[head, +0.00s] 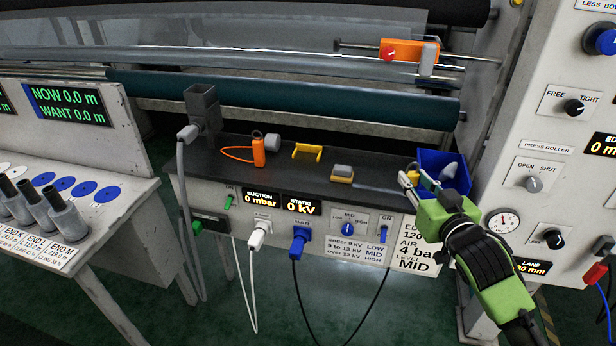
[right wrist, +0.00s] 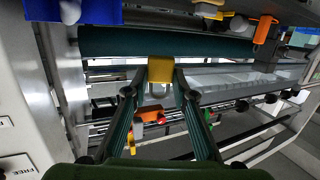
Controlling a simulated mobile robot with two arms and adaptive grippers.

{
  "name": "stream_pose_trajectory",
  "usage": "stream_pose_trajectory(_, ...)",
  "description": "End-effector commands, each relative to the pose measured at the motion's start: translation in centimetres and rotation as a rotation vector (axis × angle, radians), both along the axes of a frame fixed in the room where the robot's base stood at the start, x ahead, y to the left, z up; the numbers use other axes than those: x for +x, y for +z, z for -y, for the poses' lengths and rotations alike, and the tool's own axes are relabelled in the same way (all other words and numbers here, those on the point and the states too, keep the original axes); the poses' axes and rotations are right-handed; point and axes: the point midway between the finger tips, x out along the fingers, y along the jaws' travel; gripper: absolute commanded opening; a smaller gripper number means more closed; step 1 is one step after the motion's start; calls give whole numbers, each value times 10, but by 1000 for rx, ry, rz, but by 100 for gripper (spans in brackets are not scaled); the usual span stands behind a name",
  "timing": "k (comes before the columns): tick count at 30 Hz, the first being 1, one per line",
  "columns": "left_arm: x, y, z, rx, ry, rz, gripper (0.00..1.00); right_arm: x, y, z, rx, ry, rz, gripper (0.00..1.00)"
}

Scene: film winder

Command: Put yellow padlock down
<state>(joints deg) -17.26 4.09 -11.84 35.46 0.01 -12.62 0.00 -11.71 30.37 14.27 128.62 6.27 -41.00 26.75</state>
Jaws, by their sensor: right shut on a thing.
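The yellow padlock (right wrist: 160,71) sits between the fingertips of my right gripper (right wrist: 160,80) in the right wrist view, with its grey shackle (right wrist: 158,91) beside the yellow body. In the head view my right gripper (head: 416,179) is at the right end of the black shelf (head: 375,186), just in front of the blue bin. The padlock is mostly hidden there by the fingers. I cannot tell whether it touches the shelf. My left gripper is not in view.
The blue bin (head: 458,161) holds a pale item. A yellow-and-grey block (head: 341,173), a yellow bracket (head: 307,152) and an orange tool (head: 259,152) lie further left on the shelf. Bare shelf lies between the block and my gripper. Plugs and cables hang along the front panel.

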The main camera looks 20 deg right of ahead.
Motion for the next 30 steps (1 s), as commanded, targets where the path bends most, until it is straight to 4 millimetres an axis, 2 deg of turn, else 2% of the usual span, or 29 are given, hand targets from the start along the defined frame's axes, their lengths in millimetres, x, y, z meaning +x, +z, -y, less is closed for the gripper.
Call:
stream_pose_trajectory(4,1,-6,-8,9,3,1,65,3,13,11,0,13,1,0)
stream_pose_trajectory(8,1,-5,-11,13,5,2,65,18,10,16,4,14,-2,0)
stream_pose_trajectory(18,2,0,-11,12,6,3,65,97,-28,31,6,14,-3,0)
stream_pose_trajectory(21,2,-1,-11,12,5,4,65,112,-51,33,7,14,-6,0)
stream_pose_trajectory(24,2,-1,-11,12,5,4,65,124,-66,35,6,14,-4,0)
stream_pose_trajectory(30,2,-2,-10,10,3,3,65,135,-79,38,5,15,-3,0)
